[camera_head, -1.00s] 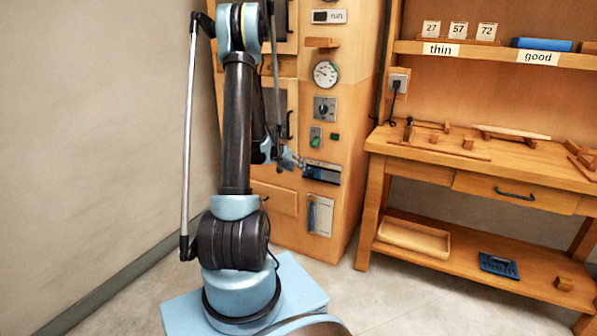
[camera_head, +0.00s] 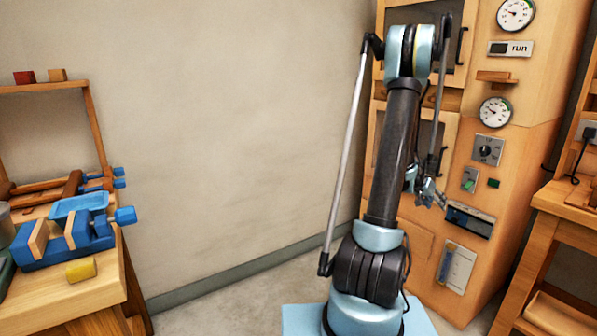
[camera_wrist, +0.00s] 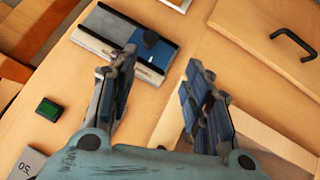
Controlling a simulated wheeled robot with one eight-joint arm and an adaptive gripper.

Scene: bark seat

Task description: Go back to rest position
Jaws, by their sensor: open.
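My gripper (camera_head: 432,196) is in front of the wooden cabinet (camera_head: 420,250) at the right of the head view. In the wrist view my gripper (camera_wrist: 157,92) shows two blue-grey fingers spread apart, with nothing between them. Past the fingertips is a dark blue and grey slotted panel (camera_wrist: 92,22) on the cabinet face. The same panel shows in the head view (camera_head: 478,222), just right of the gripper. The fingers appear apart from it, though the exact gap cannot be told.
A workbench with a blue vise (camera_head: 65,235) and a yellow block (camera_head: 81,270) stands at the left. Another wooden bench (camera_head: 565,200) is at the right edge. Bare wall and floor lie between.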

